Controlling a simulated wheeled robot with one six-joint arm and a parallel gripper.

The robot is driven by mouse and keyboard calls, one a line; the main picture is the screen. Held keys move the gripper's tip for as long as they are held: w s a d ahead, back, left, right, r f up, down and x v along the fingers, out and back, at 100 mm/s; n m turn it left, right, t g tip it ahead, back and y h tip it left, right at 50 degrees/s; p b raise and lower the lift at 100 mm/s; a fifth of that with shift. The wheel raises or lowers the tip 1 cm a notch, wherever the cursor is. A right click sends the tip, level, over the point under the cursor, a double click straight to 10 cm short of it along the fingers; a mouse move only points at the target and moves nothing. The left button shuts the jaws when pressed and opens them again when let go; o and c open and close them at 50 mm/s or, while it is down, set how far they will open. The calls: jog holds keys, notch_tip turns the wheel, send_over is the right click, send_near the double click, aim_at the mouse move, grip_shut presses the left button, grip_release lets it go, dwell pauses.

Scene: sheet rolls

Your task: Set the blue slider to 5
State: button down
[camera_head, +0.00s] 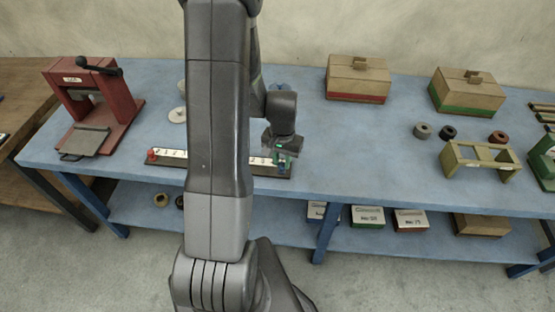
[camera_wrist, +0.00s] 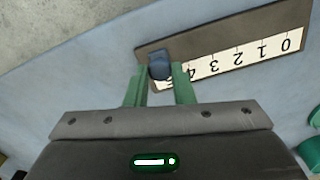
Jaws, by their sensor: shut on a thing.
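The blue slider (camera_wrist: 159,66) sits on a dark rail (camera_wrist: 190,45) with a white number scale (camera_wrist: 250,55). In the wrist view the scale reads 0 to 4 from right to left, upside down. The slider is just beyond the 4, near the rail's left end, and covers the marks under it. My gripper (camera_wrist: 160,80) has its green fingers on both sides of the slider, shut on it. In the head view my gripper (camera_head: 284,157) is at the right end of the scale strip, and my arm hides the strip's middle.
A red slider (camera_head: 151,155) stands at the strip's left end. A red press (camera_head: 100,95) is at the table's left. Two cardboard boxes (camera_head: 357,77) (camera_head: 468,90), several small rolls (camera_head: 448,132) and an olive stand (camera_head: 480,158) are to the right. Clear blue tabletop lies between.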

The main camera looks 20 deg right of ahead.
aim_at(283, 164)
jog(key=shift+d, duration=0.1)
jog(key=c, duration=1.2)
grip_release()
jog(key=shift+s+d, duration=0.1)
notch_tip(283, 164, up, 14)
jog(key=shift+b, duration=0.45)
jog(key=shift+f, duration=0.1)
notch_tip(283, 164, down, 14)
jog(key=shift+r+p, duration=0.15)
jog(key=shift+p, duration=0.3)
jog(key=shift+a, duration=0.2)
